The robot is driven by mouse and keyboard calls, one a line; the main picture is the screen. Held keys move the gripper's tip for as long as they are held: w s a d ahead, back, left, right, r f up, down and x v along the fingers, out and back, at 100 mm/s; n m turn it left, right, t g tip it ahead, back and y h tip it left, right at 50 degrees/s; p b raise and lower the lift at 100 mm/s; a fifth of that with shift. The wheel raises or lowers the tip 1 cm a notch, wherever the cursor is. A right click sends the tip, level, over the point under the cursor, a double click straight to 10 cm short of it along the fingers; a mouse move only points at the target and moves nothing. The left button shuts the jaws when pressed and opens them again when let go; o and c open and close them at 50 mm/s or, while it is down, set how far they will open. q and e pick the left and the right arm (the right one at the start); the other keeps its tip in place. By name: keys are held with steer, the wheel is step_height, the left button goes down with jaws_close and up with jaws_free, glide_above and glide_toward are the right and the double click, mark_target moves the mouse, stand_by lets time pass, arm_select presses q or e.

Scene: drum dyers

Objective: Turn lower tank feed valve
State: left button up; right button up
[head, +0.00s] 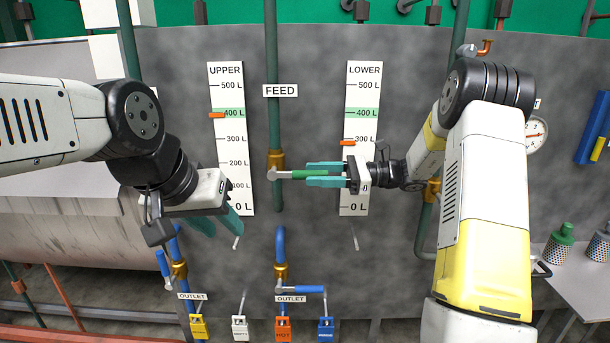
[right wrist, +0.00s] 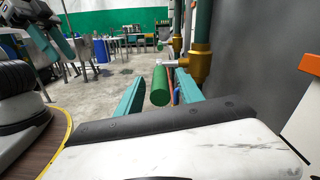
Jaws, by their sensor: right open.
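The feed valve has a brass body (head: 276,165) on the green FEED pipe, with a lever whose green grip (head: 309,174) points right, roughly level. In the right wrist view the green grip (right wrist: 160,86) sits between the parted fingers, with gaps visible. The LOWER gauge (head: 363,90) has its orange marker (head: 348,143) just below 300 L, under the green band at 400 L. My left gripper (head: 220,222) is open and empty, below the UPPER gauge.
The UPPER gauge (head: 226,90) has its orange marker at the 400 L band. Blue outlet levers (head: 308,289) and several coloured tags hang below. A brass fitting (head: 433,190) is behind my right arm.

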mark_target(296, 174)
steer(key=shift+a, duration=1.7)
steer(key=shift+c, duration=0.4)
jaws_close()
